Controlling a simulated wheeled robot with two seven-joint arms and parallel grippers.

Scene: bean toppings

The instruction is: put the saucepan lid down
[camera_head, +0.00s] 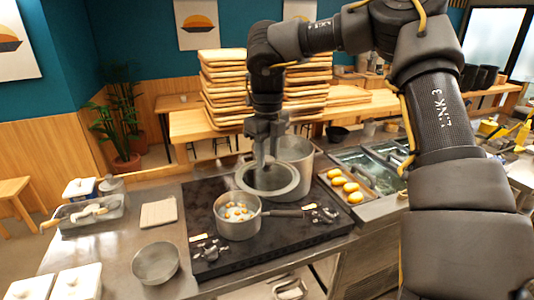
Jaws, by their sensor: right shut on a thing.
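The saucepan lid (286,188) is a round disc with a metal rim, tilted in front of a tall metal pot (297,152). My right gripper (265,160) points down and is shut on the lid. I cannot tell whether the lid's lower edge touches anything. The saucepan (238,230) stands uncovered on the black stove top (300,240), just below and left of the lid. Pale and orange pieces show inside it, and its dark handle points right. My left gripper is not in view.
A metal bowl (156,263) stands on the counter at the front left. A tray (354,189) with yellow items is right of the stove, near sink-like basins. A beige cloth or board (158,212) lies left of the stove. Some counter between these is clear.

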